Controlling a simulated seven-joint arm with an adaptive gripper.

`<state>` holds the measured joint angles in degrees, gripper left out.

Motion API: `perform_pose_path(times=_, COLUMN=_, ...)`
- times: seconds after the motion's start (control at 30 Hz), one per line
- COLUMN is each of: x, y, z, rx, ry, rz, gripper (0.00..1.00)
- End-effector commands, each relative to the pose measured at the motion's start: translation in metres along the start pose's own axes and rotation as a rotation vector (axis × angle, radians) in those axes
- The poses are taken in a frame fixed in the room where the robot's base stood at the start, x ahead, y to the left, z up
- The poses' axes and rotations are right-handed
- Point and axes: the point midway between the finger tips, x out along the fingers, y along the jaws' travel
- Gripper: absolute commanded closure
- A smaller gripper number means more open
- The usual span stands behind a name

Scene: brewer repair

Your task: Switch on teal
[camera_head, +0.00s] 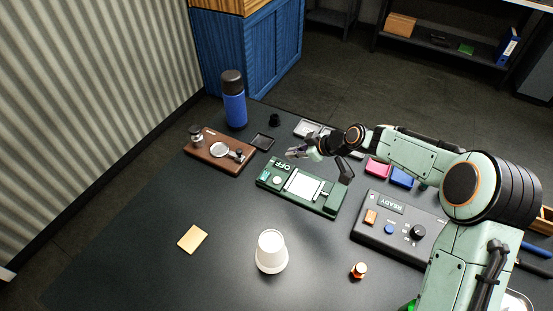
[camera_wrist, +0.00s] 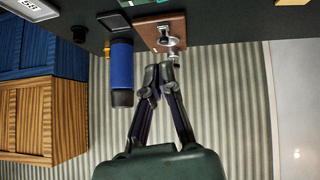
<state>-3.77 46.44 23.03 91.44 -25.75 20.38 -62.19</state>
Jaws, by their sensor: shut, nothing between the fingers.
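A dark green device (camera_head: 329,208) lies on the black table in the head view, with a pale plate on its middle and a label reading OFF (camera_head: 281,165) at its left end. Beside the label are a small teal square (camera_head: 264,175) and a pale round button (camera_head: 277,181). My gripper (camera_head: 291,153) is above the far side of this device, apart from it as far as I can tell. In the wrist view my gripper (camera_wrist: 167,67) is shut and empty, its fingertips together. A green edge (camera_wrist: 152,2) shows at the top there; the label and button do not.
A brown board with metal parts (camera_head: 205,159) and a blue bottle (camera_head: 234,108) stand left of the device. A grey READY panel (camera_head: 371,237) is to its right. A white cup (camera_head: 270,249) and an orange-capped vial (camera_head: 358,270) are in front. The left front table is mostly clear.

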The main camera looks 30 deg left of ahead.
Motion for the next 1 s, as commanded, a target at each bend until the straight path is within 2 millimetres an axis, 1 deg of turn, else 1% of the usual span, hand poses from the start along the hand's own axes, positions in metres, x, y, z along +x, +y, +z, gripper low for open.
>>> perform_pose_path(times=0.03, x=0.005, y=-0.004, z=0.004, rx=0.011, ry=-0.001, rz=-0.013, gripper=1.0)
perform_pose_path(times=0.1, x=0.008, y=-0.005, z=0.007, rx=0.016, ry=-0.002, rz=-0.02, gripper=1.0)
perform_pose_path(times=0.43, x=0.009, y=-0.006, z=0.007, rx=0.016, ry=-0.004, rz=-0.021, gripper=1.0)
perform_pose_path(times=0.57, x=0.018, y=-0.006, z=0.007, rx=0.017, ry=-0.003, rz=-0.023, gripper=1.0)
perform_pose_path(times=0.67, x=0.034, y=-0.007, z=0.007, rx=0.017, ry=-0.003, rz=-0.024, gripper=1.0)
perform_pose_path(times=1.0, x=0.106, y=-0.009, z=0.007, rx=0.016, ry=-0.003, rz=-0.023, gripper=1.0)
